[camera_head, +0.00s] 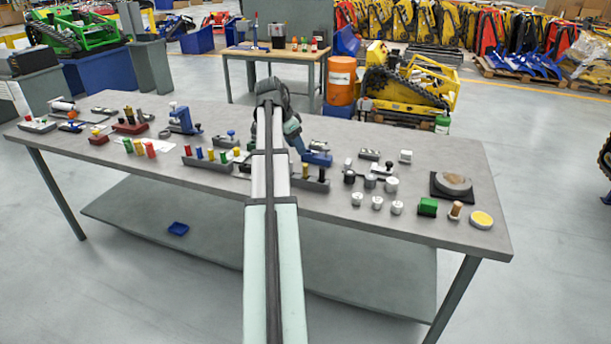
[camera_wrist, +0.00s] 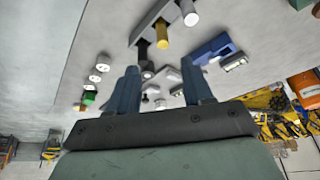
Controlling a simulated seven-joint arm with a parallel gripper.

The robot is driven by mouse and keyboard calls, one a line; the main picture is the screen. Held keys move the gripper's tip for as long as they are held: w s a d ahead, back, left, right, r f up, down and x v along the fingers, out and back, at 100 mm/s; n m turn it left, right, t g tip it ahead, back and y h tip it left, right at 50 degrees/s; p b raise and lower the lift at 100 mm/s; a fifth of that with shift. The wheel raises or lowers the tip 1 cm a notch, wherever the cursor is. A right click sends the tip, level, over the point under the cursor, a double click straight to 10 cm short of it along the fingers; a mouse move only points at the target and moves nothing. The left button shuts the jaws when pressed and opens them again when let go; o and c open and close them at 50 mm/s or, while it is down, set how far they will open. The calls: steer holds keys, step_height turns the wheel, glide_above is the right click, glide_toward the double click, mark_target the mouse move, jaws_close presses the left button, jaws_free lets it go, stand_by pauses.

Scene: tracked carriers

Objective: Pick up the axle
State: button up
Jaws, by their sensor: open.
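I cannot tell for sure which piece is the axle. Short grey and dark cylinders (camera_head: 370,181) stand among metal parts on the right half of the grey workbench (camera_head: 450,232). A rack (camera_head: 311,184) with upright pegs stands near the front edge; in the wrist view its yellow peg (camera_wrist: 162,36) and white peg (camera_wrist: 189,13) show. My gripper (camera_wrist: 160,78) is open, its two blue-grey fingers apart, with nothing seen held between them. In the head view my arm hides most of the gripper and the bench behind it.
A blue fixture (camera_head: 318,158) lies close right of my arm and shows in the wrist view (camera_wrist: 212,48). A green block (camera_head: 428,206), a wooden peg (camera_head: 455,210) and a yellow disc (camera_head: 481,219) sit at the right front. More racks and tools fill the left half.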

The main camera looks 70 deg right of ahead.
mark_target(305, 164)
steer(key=shift+x, duration=5.45)
steer(key=shift+w+d, duration=0.15)
jaws_close()
